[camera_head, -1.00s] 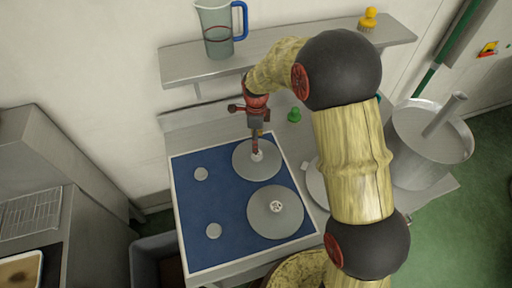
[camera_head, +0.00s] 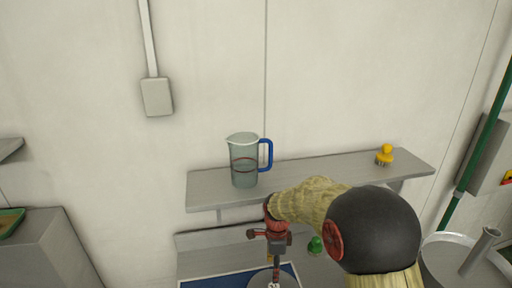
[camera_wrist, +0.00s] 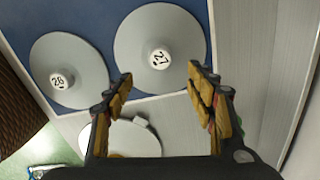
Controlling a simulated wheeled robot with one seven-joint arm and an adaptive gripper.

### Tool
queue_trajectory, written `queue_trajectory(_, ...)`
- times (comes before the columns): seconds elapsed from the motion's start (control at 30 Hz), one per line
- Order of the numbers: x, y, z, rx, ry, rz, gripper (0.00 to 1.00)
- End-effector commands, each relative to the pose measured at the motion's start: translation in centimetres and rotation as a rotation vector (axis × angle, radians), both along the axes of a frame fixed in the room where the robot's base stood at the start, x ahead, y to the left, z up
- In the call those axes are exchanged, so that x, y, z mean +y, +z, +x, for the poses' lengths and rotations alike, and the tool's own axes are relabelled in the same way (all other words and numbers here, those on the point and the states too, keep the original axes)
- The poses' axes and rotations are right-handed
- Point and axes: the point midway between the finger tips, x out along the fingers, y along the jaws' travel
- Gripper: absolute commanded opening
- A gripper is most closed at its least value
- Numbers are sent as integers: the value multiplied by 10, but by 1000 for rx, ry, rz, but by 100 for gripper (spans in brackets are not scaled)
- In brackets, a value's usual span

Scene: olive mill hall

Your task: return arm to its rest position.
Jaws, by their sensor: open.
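My gripper (camera_wrist: 160,92) is open and empty in the wrist view, its two yellow-padded fingers spread apart. Ahead of it lie two grey discs with white hubs, one marked 27 (camera_wrist: 178,32) and one marked 26 (camera_wrist: 80,88), on a blue mat (camera_wrist: 100,18). In the head view my gripper (camera_head: 273,280) points down over the mat (camera_head: 210,282), near the lower picture edge. Its fingertips are hard to make out there. My arm is still stretched out over the worktop.
A wall shelf (camera_head: 310,172) above the worktop carries a clear jug (camera_head: 244,165) with a blue handle and a yellow brush (camera_head: 385,155). A green knob-like item (camera_head: 316,245) stands behind my arm. A metal vessel (camera_head: 445,262) stands at right.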

Motion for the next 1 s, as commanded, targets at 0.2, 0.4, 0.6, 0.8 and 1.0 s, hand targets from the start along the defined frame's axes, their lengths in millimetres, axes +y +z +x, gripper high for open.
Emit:
queue_trajectory(0.2, -8, -13, -40, 72, 475, 2, 56)
queue_trajectory(0.4, -26, 21, -89, 66, 919, 19, 56)
queue_trajectory(0.6, -50, 69, -141, 0, 1284, 2, 56)
queue_trajectory(0.8, -71, 104, -190, -76, 1513, -53, 56)
queue_trajectory(1.0, -89, 129, -235, -161, 1627, -140, 56)
